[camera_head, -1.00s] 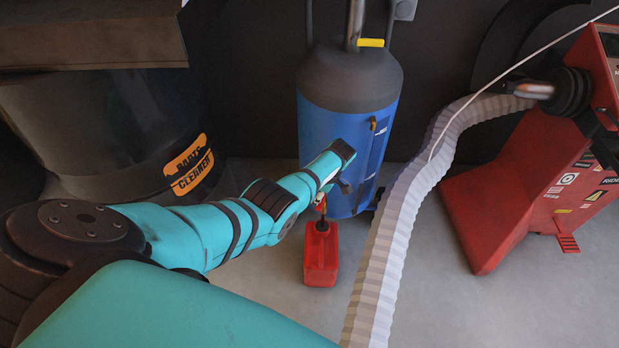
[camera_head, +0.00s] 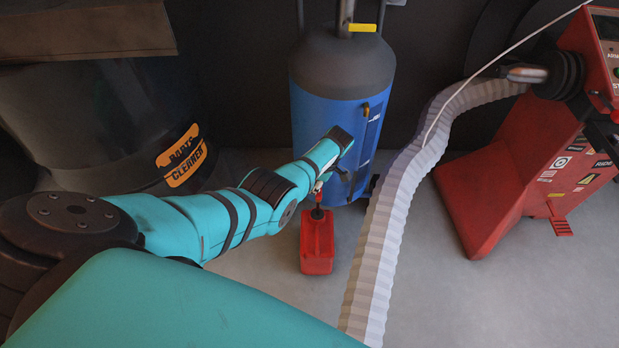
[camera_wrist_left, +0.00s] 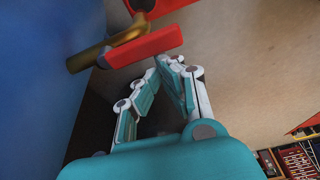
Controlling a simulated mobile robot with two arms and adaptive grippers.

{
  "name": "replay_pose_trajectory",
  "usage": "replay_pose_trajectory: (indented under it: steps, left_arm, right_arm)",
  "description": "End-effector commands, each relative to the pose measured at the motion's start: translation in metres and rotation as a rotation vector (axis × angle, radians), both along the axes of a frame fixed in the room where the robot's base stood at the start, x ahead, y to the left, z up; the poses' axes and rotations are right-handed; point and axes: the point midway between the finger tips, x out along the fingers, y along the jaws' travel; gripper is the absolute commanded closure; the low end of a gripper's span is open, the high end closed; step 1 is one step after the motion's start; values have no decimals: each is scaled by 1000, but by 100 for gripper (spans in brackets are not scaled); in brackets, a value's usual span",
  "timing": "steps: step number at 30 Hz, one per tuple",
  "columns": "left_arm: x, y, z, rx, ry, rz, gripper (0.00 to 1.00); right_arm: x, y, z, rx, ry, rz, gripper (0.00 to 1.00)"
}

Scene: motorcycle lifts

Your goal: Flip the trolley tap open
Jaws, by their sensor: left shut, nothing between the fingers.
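The tap shows in the left wrist view as a brass body (camera_wrist_left: 90,57) beside the blue tank's wall, with a flat red lever (camera_wrist_left: 145,46) pointing right, away from the tank. My left gripper (camera_wrist_left: 171,63) is shut and empty. Its fingertips are close to the lever's free end; I cannot tell whether they touch. In the head view my left arm reaches to the lower front of the blue tank (camera_head: 325,115) and hides most of the tap. My right gripper is not in view.
A red can (camera_head: 317,245) stands on the floor below the tap. A pale ribbed hose (camera_head: 385,235) runs just right of it to a red machine (camera_head: 490,190). A dark parts cleaner (camera_head: 95,130) stands at the left. A yellow handle (camera_head: 362,28) sits on the tank top.

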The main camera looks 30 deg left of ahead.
Motion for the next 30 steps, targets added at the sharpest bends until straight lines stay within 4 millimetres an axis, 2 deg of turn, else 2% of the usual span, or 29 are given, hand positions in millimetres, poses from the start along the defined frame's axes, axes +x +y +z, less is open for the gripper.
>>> replay_pose_trajectory:
  steps: [4,8,18,21,25,30]
  left_arm:
    - [1,-1,3,-1,-1,-1,100]
    - [4,-6,16,0,-3,-2,100]
    - [14,-27,82,-1,-5,-1,100]
    - [16,-31,97,-2,-1,-1,100]
    - [18,-34,109,-1,0,0,100]
    - [18,-36,114,0,0,0,100]
  right_arm:
    - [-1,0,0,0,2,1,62]
    - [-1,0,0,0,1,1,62]
    - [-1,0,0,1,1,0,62]
    - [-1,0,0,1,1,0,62]
    - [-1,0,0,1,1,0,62]
    - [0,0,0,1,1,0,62]
